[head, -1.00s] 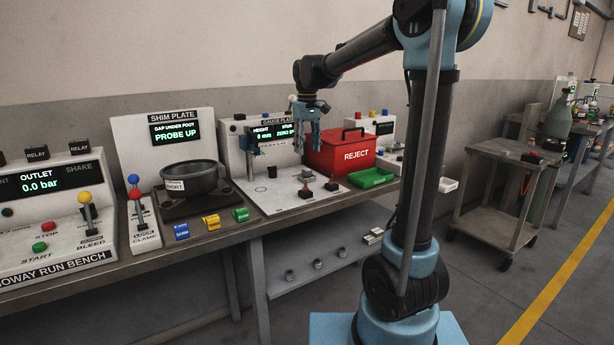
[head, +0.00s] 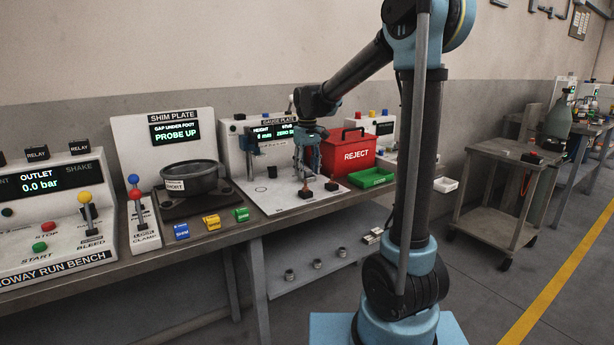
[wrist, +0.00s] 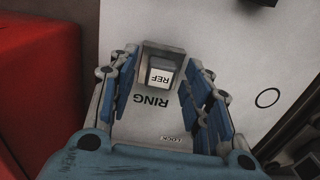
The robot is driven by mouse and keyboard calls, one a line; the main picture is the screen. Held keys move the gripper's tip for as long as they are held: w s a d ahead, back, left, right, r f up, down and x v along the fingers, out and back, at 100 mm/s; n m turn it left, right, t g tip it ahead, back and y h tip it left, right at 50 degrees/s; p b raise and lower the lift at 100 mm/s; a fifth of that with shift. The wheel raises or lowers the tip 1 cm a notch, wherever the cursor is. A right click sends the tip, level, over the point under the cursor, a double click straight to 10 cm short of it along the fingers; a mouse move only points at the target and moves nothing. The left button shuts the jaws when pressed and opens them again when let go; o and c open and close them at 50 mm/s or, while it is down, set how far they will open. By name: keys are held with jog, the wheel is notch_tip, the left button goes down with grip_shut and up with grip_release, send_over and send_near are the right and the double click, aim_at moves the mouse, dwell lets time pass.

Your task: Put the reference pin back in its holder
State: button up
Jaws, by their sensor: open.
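My gripper (head: 307,172) is open and points down over the gauge plate (head: 272,203) on the bench. In the wrist view its fingers (wrist: 162,82) stand apart on either side of a grey block with a white face marked REF (wrist: 161,76). I cannot tell whether the fingers touch it, or whether it is the reference pin or its holder. The words RING and LOCK show below it. In the head view two small dark stands with orange-brown parts show near the gripper, the left one (head: 305,193) just below the fingertips and the right one (head: 332,186) beside it.
A red REJECT box (head: 347,154) stands right of the gripper, with a green tray (head: 371,178) in front. The gauge post (head: 252,145) is left of the gripper. A dark pot (head: 190,178) sits on the shim plate further left. The plate's left front is clear.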

aim_at(307, 170)
dwell(0.9)
grip_shut()
jog(key=shift+r, duration=2.95)
